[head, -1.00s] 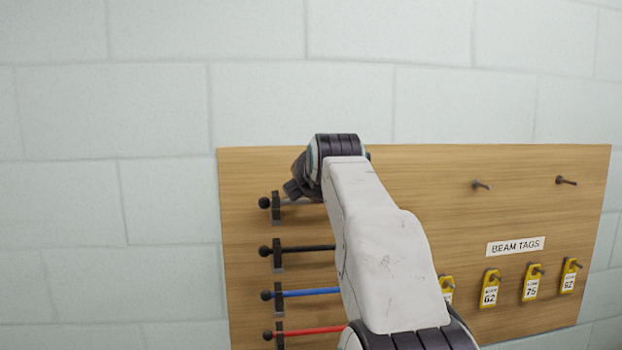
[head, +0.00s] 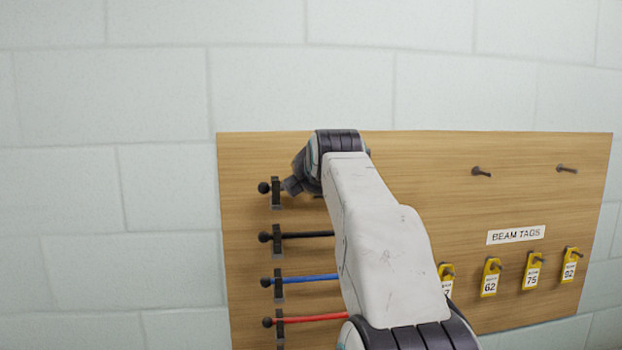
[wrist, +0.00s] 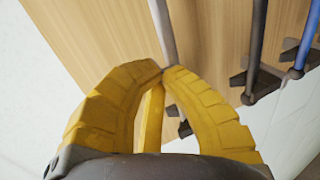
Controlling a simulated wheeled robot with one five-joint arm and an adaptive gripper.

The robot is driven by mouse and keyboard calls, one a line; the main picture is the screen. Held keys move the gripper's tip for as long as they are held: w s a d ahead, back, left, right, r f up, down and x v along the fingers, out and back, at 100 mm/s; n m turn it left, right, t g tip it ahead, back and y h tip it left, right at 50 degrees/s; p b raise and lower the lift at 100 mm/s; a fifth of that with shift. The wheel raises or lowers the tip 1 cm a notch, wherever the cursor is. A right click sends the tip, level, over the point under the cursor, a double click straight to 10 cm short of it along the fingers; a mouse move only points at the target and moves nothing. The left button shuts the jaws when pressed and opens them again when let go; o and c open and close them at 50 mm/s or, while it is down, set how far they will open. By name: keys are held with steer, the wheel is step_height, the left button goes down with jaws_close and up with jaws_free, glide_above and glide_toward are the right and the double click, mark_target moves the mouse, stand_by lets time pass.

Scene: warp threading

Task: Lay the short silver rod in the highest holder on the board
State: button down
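The highest holder (head: 276,193) is a dark bracket at the board's upper left, with a black ball at its left side. The silver rod (wrist: 162,28) shows in the wrist view, running from the top edge down to the yellow fingertips. My gripper (wrist: 163,70) has its fingertips together around it. Part of a dark holder (wrist: 184,127) shows behind the fingers, in line with the rod. In the head view my arm hides most of the rod and my fingers. I cannot tell whether the rod rests in the holder or is just above it.
Below are a black rod (head: 307,235), a blue rod (head: 311,278) and a red rod (head: 315,318) in their own holders. The wooden board (head: 420,145) also bears bare pegs (head: 481,172), a "BEAM TAGS" label (head: 515,235) and several yellow tags (head: 490,278).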

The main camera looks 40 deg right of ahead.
steer(key=shift+f, duration=0.25)
steer(key=c, duration=1.5)
jaws_free()
steer(key=shift+w, duration=0.1)
steer(key=shift+r, duration=0.15)
steer(key=v, duration=1.2)
